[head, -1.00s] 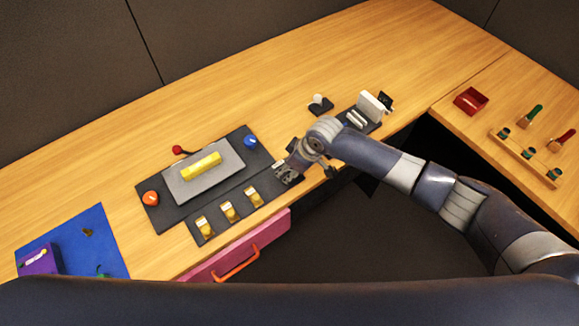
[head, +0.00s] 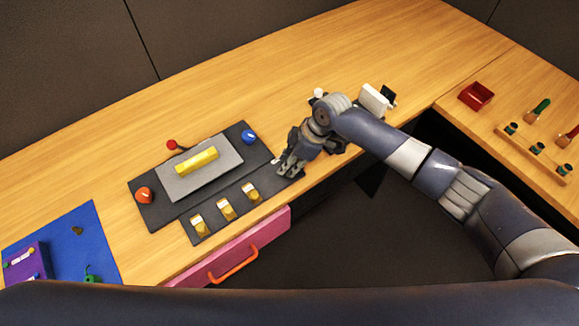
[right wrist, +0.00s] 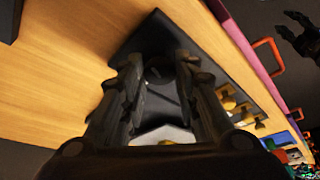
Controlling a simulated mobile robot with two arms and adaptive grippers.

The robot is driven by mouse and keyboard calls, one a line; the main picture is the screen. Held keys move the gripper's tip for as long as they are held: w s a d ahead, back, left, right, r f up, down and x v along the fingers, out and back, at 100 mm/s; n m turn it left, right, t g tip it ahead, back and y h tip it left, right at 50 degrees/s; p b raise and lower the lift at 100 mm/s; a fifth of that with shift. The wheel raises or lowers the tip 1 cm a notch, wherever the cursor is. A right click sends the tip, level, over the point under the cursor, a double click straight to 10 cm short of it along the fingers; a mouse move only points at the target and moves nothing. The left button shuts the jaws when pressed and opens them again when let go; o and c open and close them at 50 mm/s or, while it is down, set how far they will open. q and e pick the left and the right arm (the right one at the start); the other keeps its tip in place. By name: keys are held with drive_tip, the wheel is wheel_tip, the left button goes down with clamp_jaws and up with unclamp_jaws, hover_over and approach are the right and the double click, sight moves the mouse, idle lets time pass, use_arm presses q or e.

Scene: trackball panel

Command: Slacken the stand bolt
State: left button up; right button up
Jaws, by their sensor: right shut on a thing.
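My right gripper (head: 287,168) is over the right end of the black switch strip (head: 212,228), pointing down. In the right wrist view its two fingers (right wrist: 158,82) stand on either side of a dark round piece (right wrist: 158,72) and are shut on it. This piece seems to be the stand bolt, but it is dark and partly hidden by the fingers. In the head view the hand covers it. A dark claw at the upper right of the right wrist view looks like my left gripper (right wrist: 300,35); its jaw state is unclear.
Three yellow switches (head: 226,208) sit on the strip. Behind it is a black panel with a grey plate, yellow bar (head: 197,160), blue knob (head: 249,137) and orange knob (head: 144,195). A pink drawer (head: 265,235) is below in front. A white block (head: 374,98) stands to the right.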

drive_tip(key=n+g+b, duration=0.1)
drive_tip(key=n+b, duration=0.2)
drive_tip(key=n+g+b, duration=0.1)
drive_tip(key=n+b, duration=0.2)
drive_tip(key=n+g+b, duration=0.1)
drive_tip(key=n+b, duration=0.2)
drive_tip(key=shift+w+a+f+h+b, duration=0.2)
drive_tip(key=shift+w+f+h+b, duration=0.05)
drive_tip(key=shift+w+h+b, duration=0.15)
drive_tip(key=n+g+b, duration=0.1)
drive_tip(key=n+b, duration=0.1)
drive_tip(key=n, duration=0.1)
drive_tip(key=shift+r+h, duration=0.1)
drive_tip(key=shift+h, duration=0.3)
drive_tip(key=shift+r+n+g+h+b, duration=0.1)
drive_tip(key=shift+n+g+h+b, duration=0.2)
drive_tip(key=shift+n+b, duration=0.45)
drive_tip(key=o, duration=1.1)
drive_tip(key=shift+c, duration=0.2)
drive_tip(key=shift+w+r, duration=0.1)
drive_tip(key=shift+r, duration=0.05)
drive_tip(key=v, duration=1.1)
drive_tip(key=shift+r, duration=0.4)
